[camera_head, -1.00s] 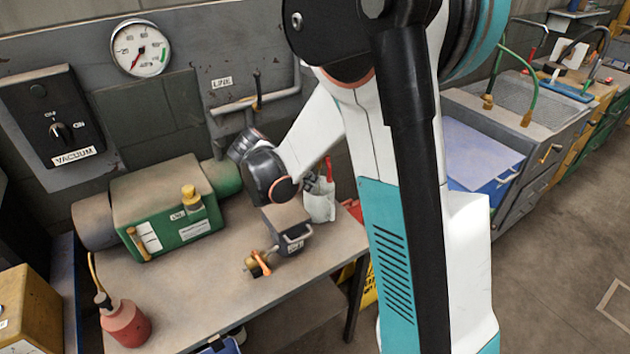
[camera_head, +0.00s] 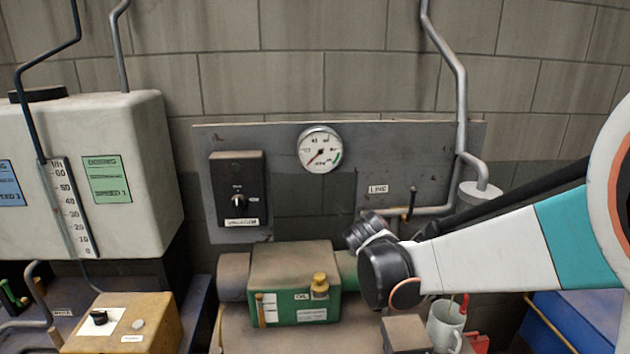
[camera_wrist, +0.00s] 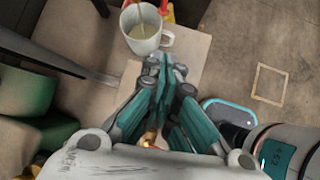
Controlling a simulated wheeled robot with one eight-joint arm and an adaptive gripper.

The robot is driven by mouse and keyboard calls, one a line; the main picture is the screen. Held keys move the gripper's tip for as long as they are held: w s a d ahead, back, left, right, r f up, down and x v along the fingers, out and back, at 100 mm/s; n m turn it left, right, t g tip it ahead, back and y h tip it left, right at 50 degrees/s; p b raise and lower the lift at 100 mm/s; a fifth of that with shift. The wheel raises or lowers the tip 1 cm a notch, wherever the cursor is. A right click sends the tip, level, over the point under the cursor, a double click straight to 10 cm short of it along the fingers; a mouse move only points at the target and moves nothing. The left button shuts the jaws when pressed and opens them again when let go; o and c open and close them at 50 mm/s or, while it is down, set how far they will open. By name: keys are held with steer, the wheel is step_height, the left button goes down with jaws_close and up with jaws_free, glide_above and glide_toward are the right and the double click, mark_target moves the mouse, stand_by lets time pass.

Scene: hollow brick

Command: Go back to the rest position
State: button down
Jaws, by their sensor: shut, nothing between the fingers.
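My gripper (camera_wrist: 164,72) shows in the wrist view with its teal fingers together and nothing between them. It is over the work table (camera_wrist: 185,62), just below a pale mug (camera_wrist: 143,44) in the picture. In the head view my arm reaches in from the right, and its dark wrist is in front of the right end of the green pump (camera_head: 290,290). The fingers cannot be made out in the head view. A small brass part (camera_wrist: 148,138) shows partly behind the fingers in the wrist view.
The mug also stands at lower right in the head view (camera_head: 443,328), beside a grey box (camera_head: 405,334). The vacuum switch (camera_head: 238,195), gauge (camera_head: 319,150) and pipe (camera_head: 462,100) are on the wall. A white tank (camera_head: 130,200) stands left. Open floor (camera_wrist: 240,50) lies right of the table.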

steer(key=s+a+r+m+t+y+b, duration=0.1)
steer(key=s+a+m+t+y, duration=0.1)
steer(key=s+m, duration=0.7)
steer(key=s+a+r+m+t+y+b, duration=0.1)
steer(key=s+a+m+y, duration=0.4)
steer(key=s+m, duration=0.5)
steer(key=shift+a+r+t, duration=0.15)
steer(key=shift+r+t, duration=0.65)
steer(key=shift+t, duration=0.2)
